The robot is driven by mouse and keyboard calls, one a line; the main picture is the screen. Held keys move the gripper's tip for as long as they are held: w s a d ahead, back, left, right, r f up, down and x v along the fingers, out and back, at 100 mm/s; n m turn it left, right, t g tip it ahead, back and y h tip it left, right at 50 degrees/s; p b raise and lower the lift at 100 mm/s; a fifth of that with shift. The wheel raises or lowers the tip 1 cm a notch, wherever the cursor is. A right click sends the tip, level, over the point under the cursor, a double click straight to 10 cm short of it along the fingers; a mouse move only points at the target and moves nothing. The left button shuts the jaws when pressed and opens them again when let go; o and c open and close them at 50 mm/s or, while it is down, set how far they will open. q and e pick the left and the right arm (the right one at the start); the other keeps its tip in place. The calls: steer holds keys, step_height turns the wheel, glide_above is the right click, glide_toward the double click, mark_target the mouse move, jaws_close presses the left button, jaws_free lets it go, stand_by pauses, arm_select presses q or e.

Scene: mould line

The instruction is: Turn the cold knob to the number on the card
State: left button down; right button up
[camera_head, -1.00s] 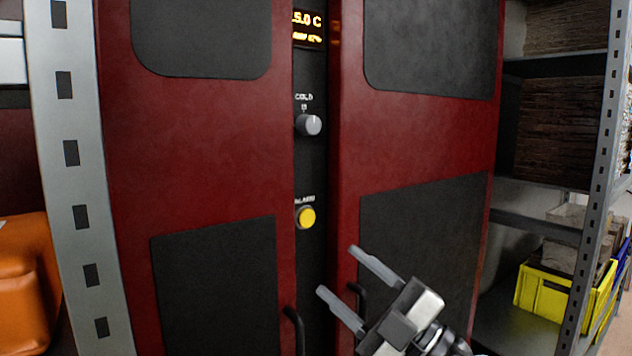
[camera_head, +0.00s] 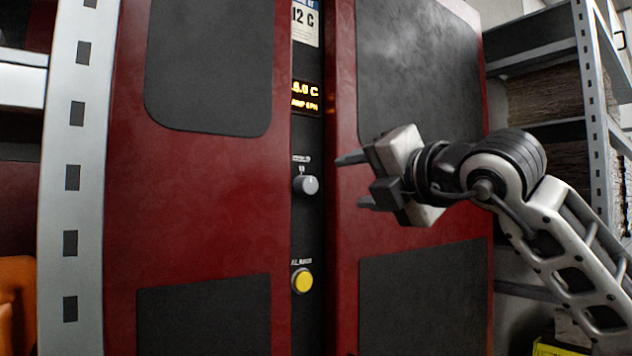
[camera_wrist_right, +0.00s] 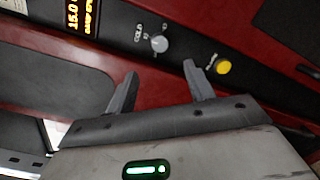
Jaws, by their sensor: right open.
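The cold knob (camera_head: 306,185) is a round grey dial on the black strip between two dark red cabinet doors. It also shows in the right wrist view (camera_wrist_right: 159,43), beyond the fingertips. A white card (camera_head: 305,20) at the top of the strip reads "12 C"; its top is cut off. Below it an orange display (camera_head: 306,97) shows digits; the right wrist view reads about 15.0. My right gripper (camera_head: 350,181) is open and empty, right of the knob and apart from it, fingers pointing left towards it. My left gripper is not in view.
A yellow alarm button (camera_head: 302,281) sits below the knob on the same strip. A grey perforated post (camera_head: 72,180) stands at the left, with an orange object (camera_head: 18,300) beside it. Shelving (camera_head: 540,90) with brown stacks stands at the right.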

mark_target(311, 186)
steer(key=p+x, duration=0.3)
steer(key=x, duration=0.7)
steer(key=shift+w+a+r+p, duration=0.1)
steer(key=shift+a+r+p, duration=0.05)
steer(key=shift+p, duration=0.2)
steer(key=shift+x, duration=0.75)
steer(key=shift+c, duration=0.3)
steer(key=c, duration=0.9)
